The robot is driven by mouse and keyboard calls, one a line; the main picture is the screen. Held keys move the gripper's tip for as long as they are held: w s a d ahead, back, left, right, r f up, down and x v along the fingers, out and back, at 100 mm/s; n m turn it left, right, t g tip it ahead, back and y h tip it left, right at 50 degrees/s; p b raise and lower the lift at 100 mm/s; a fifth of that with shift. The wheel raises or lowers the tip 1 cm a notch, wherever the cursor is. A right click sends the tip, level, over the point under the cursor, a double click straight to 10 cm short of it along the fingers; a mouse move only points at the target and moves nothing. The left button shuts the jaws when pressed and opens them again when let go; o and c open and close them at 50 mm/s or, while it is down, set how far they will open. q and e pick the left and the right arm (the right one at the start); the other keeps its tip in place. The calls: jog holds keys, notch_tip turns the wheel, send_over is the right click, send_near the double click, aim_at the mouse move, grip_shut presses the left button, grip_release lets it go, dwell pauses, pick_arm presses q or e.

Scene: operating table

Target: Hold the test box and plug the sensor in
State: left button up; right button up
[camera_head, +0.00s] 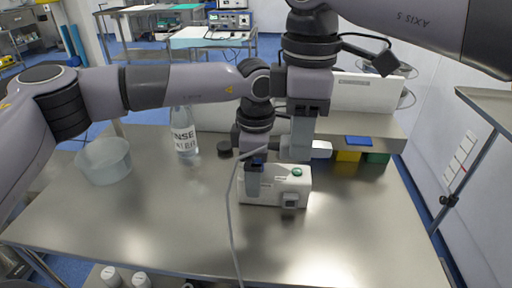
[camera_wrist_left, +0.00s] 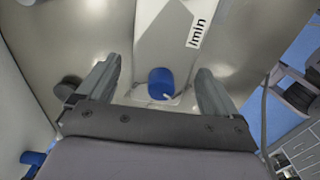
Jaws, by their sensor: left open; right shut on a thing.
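The white test box (camera_head: 275,198) stands on the metal table, with a green button on top and a grey socket on its front. My left gripper (camera_head: 254,190) is at the box's left end and open. In the left wrist view its fingers (camera_wrist_left: 160,90) stand either side of a white body (camera_wrist_left: 165,45) with an "lmin" label and a blue part (camera_wrist_left: 160,80), apparently the box's end. My right gripper (camera_head: 303,152), above and behind the box, is shut on a pale block (camera_head: 321,149), apparently the sensor. A grey cable (camera_head: 231,215) runs towards it; the exact grip is partly hidden.
A clear bowl (camera_head: 104,162) and a labelled bottle (camera_head: 184,138) stand to the left. Blue, yellow (camera_head: 347,156) and green (camera_head: 377,158) items sit by the raised shelf (camera_head: 385,129). The table's front right is clear.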

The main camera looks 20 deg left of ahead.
pick_arm(q)
jog(key=shift+f, duration=1.6)
jog(key=c, duration=1)
jog(key=shift+c, duration=1.4)
pick_arm(e)
jog(key=o, duration=0.3)
grip_shut()
jog(key=s+f+n, duration=0.2)
jog(key=f+n, duration=0.3)
jog(key=s+d+f+n, duration=0.1)
jog(key=s+f+n, duration=0.1)
jog(key=f+n, duration=0.3)
jog(key=s+f+n, duration=0.1)
jog(key=f+n, duration=0.4)
jog(key=n, duration=0.1)
jog(key=shift+s+d+f, duration=0.2)
jog(key=shift+s, duration=0.2)
pick_arm(q)
jog(key=shift+r, duration=0.1)
pick_arm(e)
jog(key=shift+s+f+n, duration=0.5)
jog(key=shift+f+n, duration=0.05)
jog(key=shift+n, duration=0.55)
